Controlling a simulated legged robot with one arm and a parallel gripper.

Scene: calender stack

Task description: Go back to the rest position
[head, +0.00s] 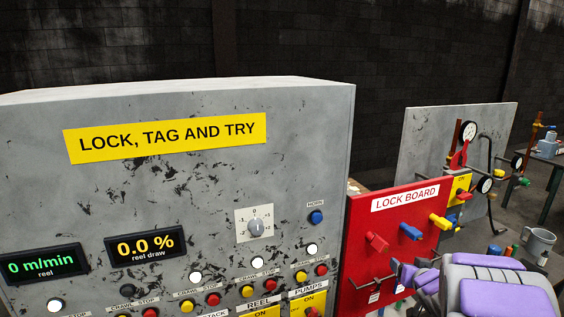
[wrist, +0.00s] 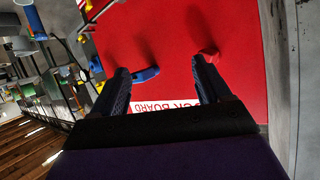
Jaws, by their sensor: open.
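In the head view my purple and grey arm reaches in from the lower right, in front of the lock board (head: 362,214). The board also fills the middle of the wrist view (wrist: 178,30). A red padlock-like piece (head: 377,242), a blue one (head: 411,231) and a yellow one (head: 440,221) are on the board. The blue piece (wrist: 146,74) and a red piece (wrist: 210,52) lie just beyond the fingers in the wrist view.
A grey control cabinet (head: 120,200) with displays, a dial and several buttons fills the left. A grey panel (head: 420,140) with a gauge (head: 468,131) and pipes stands behind the board. A grey mug (head: 540,243) is at the right.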

